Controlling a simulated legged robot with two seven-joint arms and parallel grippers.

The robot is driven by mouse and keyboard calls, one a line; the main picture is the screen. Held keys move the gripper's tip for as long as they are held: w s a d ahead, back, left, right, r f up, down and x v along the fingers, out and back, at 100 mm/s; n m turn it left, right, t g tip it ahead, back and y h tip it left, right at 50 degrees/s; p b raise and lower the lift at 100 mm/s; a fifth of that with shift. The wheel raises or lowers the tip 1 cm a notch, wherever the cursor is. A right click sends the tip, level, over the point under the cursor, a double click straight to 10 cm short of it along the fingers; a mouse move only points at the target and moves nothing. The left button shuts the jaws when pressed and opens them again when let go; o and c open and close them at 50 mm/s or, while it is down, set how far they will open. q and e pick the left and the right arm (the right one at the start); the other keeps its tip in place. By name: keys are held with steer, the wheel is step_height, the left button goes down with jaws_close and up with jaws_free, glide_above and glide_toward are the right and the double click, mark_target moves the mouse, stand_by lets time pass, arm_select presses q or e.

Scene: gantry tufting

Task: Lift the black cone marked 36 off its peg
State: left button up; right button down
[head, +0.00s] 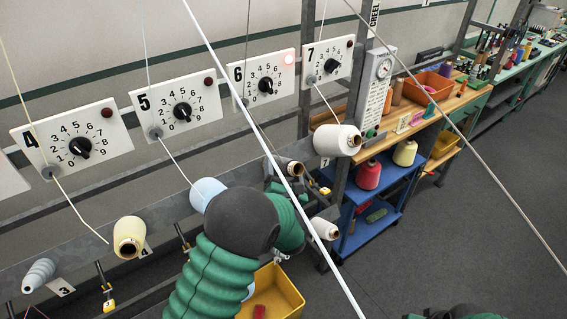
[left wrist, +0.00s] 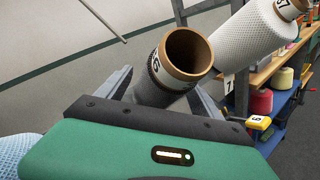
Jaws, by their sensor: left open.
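The black cone (left wrist: 150,88) shows in the left wrist view as a dark body with a brown, open tube end (left wrist: 187,52) and a pale label, its number partly turned away. In the head view its tube end (head: 295,168) shows just beyond my left wrist, below the panel marked 6. My left gripper (left wrist: 163,92) is open, with one grey finger on each side of the cone; I cannot tell whether they touch it. In the head view the left gripper (head: 284,186) is partly hidden by my arm. The peg inside the cone is hidden. My right gripper is out of view.
A white cone (head: 338,140) marked 37 stands close on the right, and a light blue cone (head: 206,193) on the left. Strands of yarn cross in front of my arm. A yellow bin (head: 289,287) is below. The lamp (head: 288,59) on panel 6 glows red.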

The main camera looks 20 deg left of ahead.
arm_select(q)
steer(key=shift+w+a+f, duration=0.15)
steer(key=shift+a, duration=0.1)
steer(key=shift+w+a+f, duration=0.1)
steer(key=shift+c, duration=0.8)
steer(key=shift+w+a, duration=0.15)
steer(key=c, duration=0.5)
steer(key=shift+s+d, duration=0.2)
steer(key=c, duration=0.7)
steer(key=o, duration=0.7)
steer(key=shift+d, duration=0.1)
steer(key=c, duration=0.5)
jaws_close()
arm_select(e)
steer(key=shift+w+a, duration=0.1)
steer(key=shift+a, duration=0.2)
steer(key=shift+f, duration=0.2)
